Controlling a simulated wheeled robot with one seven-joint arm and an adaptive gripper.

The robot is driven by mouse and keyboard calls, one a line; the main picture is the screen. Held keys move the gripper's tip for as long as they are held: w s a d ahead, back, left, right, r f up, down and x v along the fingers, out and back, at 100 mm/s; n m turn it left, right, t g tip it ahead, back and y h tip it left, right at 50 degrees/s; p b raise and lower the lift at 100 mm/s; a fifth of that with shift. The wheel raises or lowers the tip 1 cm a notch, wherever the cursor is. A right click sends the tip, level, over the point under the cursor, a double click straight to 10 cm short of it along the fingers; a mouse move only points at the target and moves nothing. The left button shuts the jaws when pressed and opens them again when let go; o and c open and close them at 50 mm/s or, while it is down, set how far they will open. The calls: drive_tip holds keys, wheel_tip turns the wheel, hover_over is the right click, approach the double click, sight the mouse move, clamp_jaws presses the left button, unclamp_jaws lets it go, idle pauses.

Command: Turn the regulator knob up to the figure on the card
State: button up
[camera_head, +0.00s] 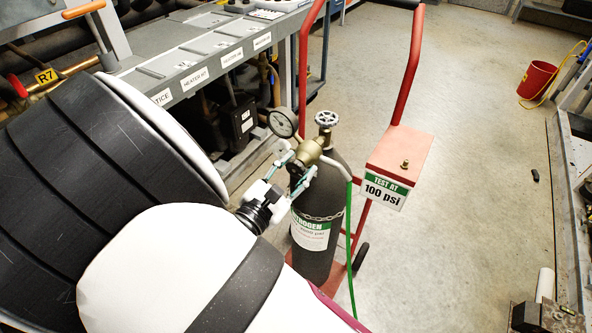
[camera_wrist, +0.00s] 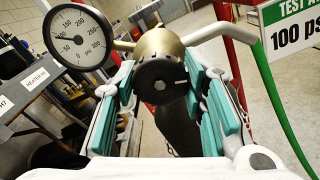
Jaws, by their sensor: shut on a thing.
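The black regulator knob (camera_wrist: 162,80) with a pale index mark sits on the front of the brass regulator (camera_wrist: 157,42). My gripper (camera_wrist: 160,76) has its teal-padded fingers on both sides of the knob and is shut on it. In the head view, my gripper (camera_head: 297,168) reaches the regulator at the top of the dark nitrogen cylinder (camera_head: 322,250). The round white pressure gauge (camera_wrist: 78,38) is up and left of the knob, with figures up to 300; its needle is too small to read surely. The card (camera_head: 383,190) reads "TEST AT 100 psi".
The cylinder stands on a red cart (camera_head: 403,85) with a red box (camera_head: 400,155) behind the card. A green hose (camera_head: 350,240) hangs to the right of the cylinder. A grey labelled bench (camera_head: 205,60) is at the left.

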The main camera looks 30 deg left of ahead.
sight(294, 162)
drive_tip(key=o, duration=1.2)
wheel_tip(294, 162, up, 10)
drive_tip(key=shift+f, duration=0.15)
drive_tip(key=shift+s+r, duration=0.1)
drive_tip(key=shift+r, duration=0.15)
drive_tip(key=shift+a, duration=0.1)
